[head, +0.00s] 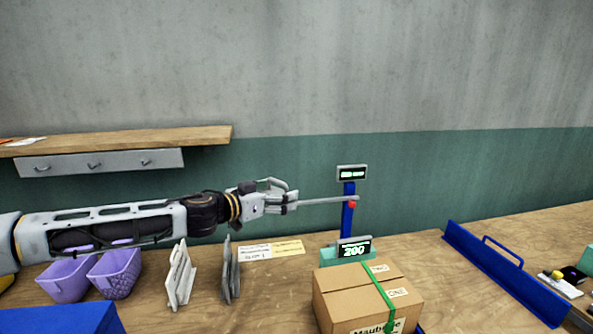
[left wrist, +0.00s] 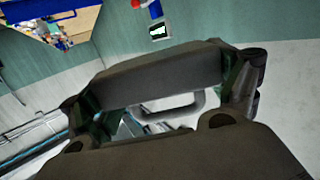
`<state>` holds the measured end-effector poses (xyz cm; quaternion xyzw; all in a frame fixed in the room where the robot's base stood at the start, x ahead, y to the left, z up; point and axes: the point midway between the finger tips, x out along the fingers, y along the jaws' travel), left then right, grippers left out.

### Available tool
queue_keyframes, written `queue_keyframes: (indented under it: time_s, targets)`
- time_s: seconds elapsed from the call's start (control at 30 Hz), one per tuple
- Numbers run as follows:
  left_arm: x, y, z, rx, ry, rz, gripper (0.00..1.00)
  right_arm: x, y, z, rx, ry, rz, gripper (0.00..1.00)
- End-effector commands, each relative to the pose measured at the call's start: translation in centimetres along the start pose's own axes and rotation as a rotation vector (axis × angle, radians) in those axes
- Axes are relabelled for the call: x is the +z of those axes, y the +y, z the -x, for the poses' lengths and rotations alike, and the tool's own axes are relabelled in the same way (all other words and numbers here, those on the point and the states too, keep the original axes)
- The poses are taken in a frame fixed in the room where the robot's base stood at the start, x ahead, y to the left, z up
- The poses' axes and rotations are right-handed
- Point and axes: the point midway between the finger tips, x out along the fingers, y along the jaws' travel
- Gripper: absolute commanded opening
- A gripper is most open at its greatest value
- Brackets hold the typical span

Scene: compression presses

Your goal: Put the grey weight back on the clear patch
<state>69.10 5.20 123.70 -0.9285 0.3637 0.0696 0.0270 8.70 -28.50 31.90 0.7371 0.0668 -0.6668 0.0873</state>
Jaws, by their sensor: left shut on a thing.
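My left gripper (head: 291,203) is raised over the bench, left of the blue post. In the head view its fingers are closed at the end of a thin grey bar (head: 330,200), which reaches right to a red part (head: 353,204) on the blue post (head: 348,222). I cannot tell whether the bar is fixed there. In the left wrist view a dark grey crosspiece (left wrist: 165,75) spans the middle, with a pale looped part (left wrist: 170,105) behind it. I cannot make out the grey weight or the clear patch for sure. My right gripper is out of view.
A cardboard box (head: 345,295) with a green strap stands in front of a display (head: 354,249) reading 200. Purple baskets (head: 116,275), upright pale plates (head: 180,278) and grey plates (head: 231,275) stand below my arm. Paper labels (head: 289,248) lie flat. A blue rail (head: 500,270) is at right.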

Motion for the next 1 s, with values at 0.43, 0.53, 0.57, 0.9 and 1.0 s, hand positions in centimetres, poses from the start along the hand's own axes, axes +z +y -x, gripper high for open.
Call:
queue_keyframes:
  time_s: [0.43,0.53,0.57,0.9,1.0]
  targets:
    - [-3.0,-0.5,0.9,-0.061,0.007,0.007,0.17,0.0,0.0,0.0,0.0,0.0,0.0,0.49]
    - [-3.6,-0.6,1.1,-0.078,0.008,0.012,0.17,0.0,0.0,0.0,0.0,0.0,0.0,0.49]
    - [-3.7,-0.6,1.2,-0.082,0.008,0.012,0.17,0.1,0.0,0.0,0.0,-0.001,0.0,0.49]
    - [-5.2,-0.9,2.0,-0.134,0.007,0.019,0.17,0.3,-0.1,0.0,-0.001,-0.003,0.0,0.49]
    - [-5.6,-1.0,2.2,-0.149,0.007,0.022,0.17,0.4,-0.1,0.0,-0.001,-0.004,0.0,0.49]
